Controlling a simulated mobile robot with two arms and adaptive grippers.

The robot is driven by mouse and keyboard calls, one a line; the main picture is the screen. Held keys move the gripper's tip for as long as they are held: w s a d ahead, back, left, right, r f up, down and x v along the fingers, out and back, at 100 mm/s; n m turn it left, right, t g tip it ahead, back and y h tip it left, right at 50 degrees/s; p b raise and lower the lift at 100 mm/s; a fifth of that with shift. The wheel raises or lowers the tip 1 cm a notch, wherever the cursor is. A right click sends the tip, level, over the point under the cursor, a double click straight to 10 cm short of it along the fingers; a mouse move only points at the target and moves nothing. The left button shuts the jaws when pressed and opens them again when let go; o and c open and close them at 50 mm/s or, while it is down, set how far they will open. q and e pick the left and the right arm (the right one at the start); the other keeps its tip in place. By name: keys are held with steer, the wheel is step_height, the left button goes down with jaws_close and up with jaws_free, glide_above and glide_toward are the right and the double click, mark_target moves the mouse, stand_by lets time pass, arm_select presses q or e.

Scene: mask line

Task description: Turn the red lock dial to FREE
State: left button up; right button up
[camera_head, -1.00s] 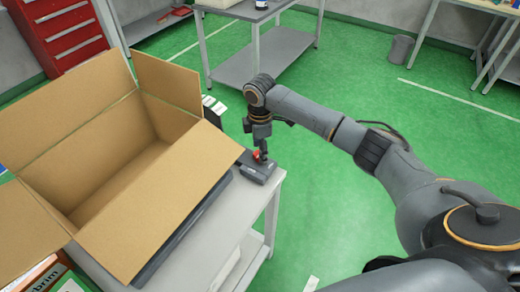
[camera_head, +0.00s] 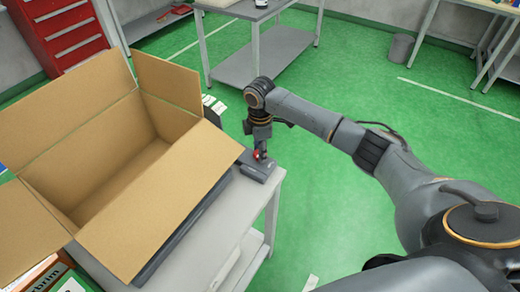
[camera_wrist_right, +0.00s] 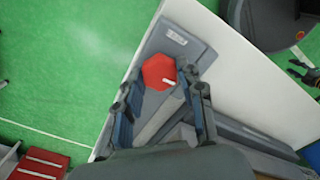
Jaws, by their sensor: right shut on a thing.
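The red lock dial (camera_head: 257,154) sits on a grey base (camera_head: 262,171) at the corner of the light table. In the right wrist view the dial (camera_wrist_right: 159,72) is a red, roughly hexagonal knob on the grey base (camera_wrist_right: 192,48). My right gripper (camera_head: 260,150) points straight down over the base. In the right wrist view its two fingers (camera_wrist_right: 160,85) stand on either side of the dial, shut on it. A small white label (camera_wrist_right: 176,36) shows on the base, too small to read.
A large open cardboard box (camera_head: 100,165) stands on the table (camera_head: 225,215) just left of the dial. Its near flap reaches close to the base. Green floor lies free to the right. A grey bin (camera_head: 400,50) stands farther back.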

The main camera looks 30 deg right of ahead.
steer(key=n+p, duration=0.2)
steer(key=n, duration=0.1)
steer(key=n+p, duration=0.1)
steer(key=n, duration=0.3)
steer(key=shift+n, duration=0.4)
steer(key=n, duration=0.4)
steer(key=shift+f+n+p, duration=0.1)
steer(key=shift+n+p, duration=0.2)
steer(key=shift+p, duration=0.05)
steer(key=n, duration=0.5)
steer(key=shift+n, duration=0.3)
steer(key=o, duration=1.2)
